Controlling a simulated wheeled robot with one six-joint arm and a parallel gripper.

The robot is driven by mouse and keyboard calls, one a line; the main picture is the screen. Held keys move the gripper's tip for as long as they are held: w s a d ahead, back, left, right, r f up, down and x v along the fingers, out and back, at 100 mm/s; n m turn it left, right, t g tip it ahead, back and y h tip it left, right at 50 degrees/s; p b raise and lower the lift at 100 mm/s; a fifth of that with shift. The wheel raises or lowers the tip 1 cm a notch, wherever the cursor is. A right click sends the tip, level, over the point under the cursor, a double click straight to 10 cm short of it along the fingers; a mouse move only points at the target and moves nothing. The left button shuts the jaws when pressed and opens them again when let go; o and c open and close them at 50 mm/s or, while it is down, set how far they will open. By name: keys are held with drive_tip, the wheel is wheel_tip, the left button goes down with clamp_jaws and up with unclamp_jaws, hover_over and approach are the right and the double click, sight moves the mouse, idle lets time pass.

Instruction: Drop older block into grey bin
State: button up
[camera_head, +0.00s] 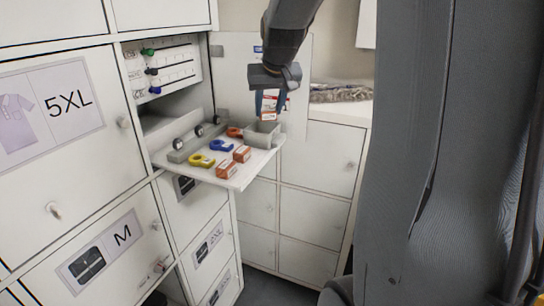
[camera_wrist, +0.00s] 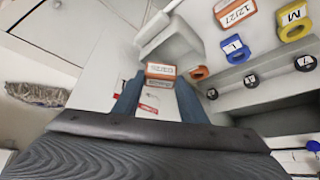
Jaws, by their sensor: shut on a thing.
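My gripper (camera_head: 269,112) is shut on an orange-and-white block (camera_wrist: 161,70) with small printed text, too small to read surely. It holds this block above the pull-out shelf (camera_head: 207,176), close to the grey bin (camera_head: 263,138). In the wrist view the block sits between my blue fingertips (camera_wrist: 157,82), and the grey bin (camera_wrist: 168,45) is just beyond it. Two similar orange-and-white blocks, a rear one (camera_head: 242,153) and a front one (camera_head: 227,169), stand on the shelf. The bin's inside is not clearly visible.
Yellow (camera_head: 202,160), blue (camera_head: 221,145) and orange (camera_head: 235,132) tape-like rings lie on the shelf. Round labelled tags (camera_head: 178,143) stand behind them. An open locker door (camera_head: 230,75) rises behind the shelf. White lockers (camera_head: 65,115) flank it on the left.

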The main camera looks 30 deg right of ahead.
drive_tip(key=shift+f+b, duration=0.5)
drive_tip(key=shift+f, duration=0.4)
drive_tip(key=o, duration=1.1)
drive_tip(key=shift+r, duration=0.1)
drive_tip(key=b+v, duration=0.2)
drive_tip(key=v, duration=0.5)
drive_tip(key=shift+s+r, duration=0.2)
drive_tip(key=shift+r, duration=0.1)
drive_tip(key=shift+a, duration=0.1)
